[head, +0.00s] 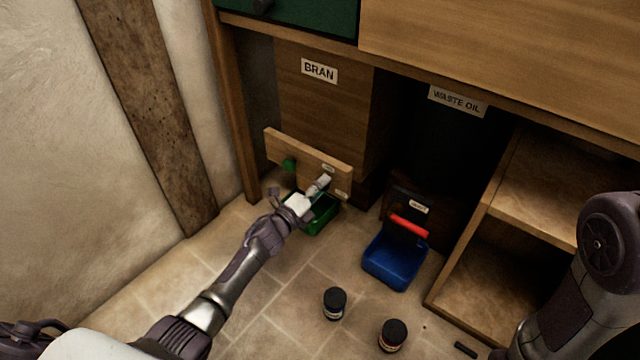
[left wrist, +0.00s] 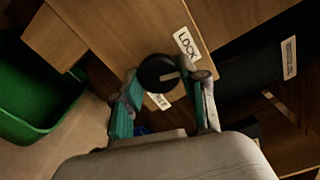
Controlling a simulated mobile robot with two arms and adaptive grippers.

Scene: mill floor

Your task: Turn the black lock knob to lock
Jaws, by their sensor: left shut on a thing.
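The black lock knob (left wrist: 155,70) is round with a pale pointer line and sits on the wooden panel (left wrist: 110,30). In the left wrist view it lies between the two fingers of my left gripper (left wrist: 166,82), which is shut on it. A LOCK label (left wrist: 187,43) is above and right of the knob; a second label (left wrist: 160,100), partly hidden, is below it. In the head view my left gripper (head: 320,186) is at the right part of the low wooden panel (head: 290,148), and it hides the knob. My right gripper is out of view.
A blue bin (head: 392,262) with a red bar (head: 409,226) stands right. Two dark jars (head: 335,304) (head: 392,336) stand on the floor. Wooden shelving (head: 540,180) is at right.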

